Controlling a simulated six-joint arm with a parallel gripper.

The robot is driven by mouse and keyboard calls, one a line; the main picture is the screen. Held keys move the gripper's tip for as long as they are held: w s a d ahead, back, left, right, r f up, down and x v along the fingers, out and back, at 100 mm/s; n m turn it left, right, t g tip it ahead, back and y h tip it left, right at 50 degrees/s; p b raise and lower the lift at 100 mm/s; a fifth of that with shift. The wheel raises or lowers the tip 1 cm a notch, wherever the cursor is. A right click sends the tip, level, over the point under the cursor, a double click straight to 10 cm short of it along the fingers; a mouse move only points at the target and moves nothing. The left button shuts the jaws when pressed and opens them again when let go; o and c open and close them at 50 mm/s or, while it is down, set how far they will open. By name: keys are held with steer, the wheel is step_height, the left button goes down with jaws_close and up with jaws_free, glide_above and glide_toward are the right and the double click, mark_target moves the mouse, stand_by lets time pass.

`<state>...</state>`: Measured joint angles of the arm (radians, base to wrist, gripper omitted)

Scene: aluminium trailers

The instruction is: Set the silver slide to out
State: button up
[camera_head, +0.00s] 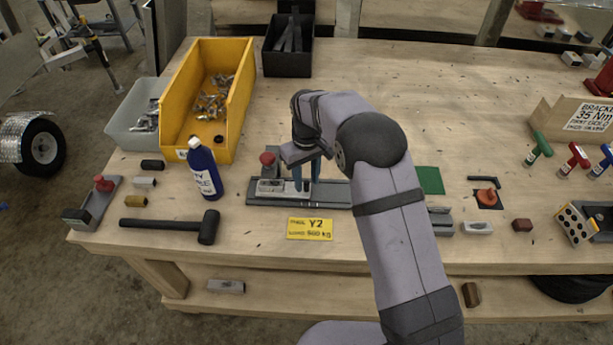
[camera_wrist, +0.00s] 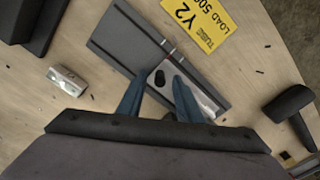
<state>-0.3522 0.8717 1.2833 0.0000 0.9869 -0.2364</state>
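The silver slide (camera_head: 270,187) is a flat metal plate lying in a long grey track base (camera_head: 335,204) near the table's front edge. In the head view it sits toward the track's left end. In the wrist view the slide (camera_wrist: 203,99) carries a small black knob (camera_wrist: 160,78). My gripper (camera_head: 306,186) is over the track, pointing down. Its two blue fingers are apart in the wrist view (camera_wrist: 158,84), with the knob showing between their tips. I cannot tell whether a finger touches the knob. The fingers partly hide the slide.
A yellow Y2 sign (camera_head: 310,228) lies in front of the track. A blue bottle (camera_head: 204,170) and a black mallet (camera_head: 207,227) are to the left, with a yellow bin (camera_head: 239,104) behind. A red knob (camera_head: 268,158) stands just behind the track.

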steer(key=shift+f, duration=0.15)
jaws_close()
steer(key=d, duration=1.2)
steer(key=shift+b, duration=0.4)
jaws_free()
steer(key=shift+d, duration=0.1)
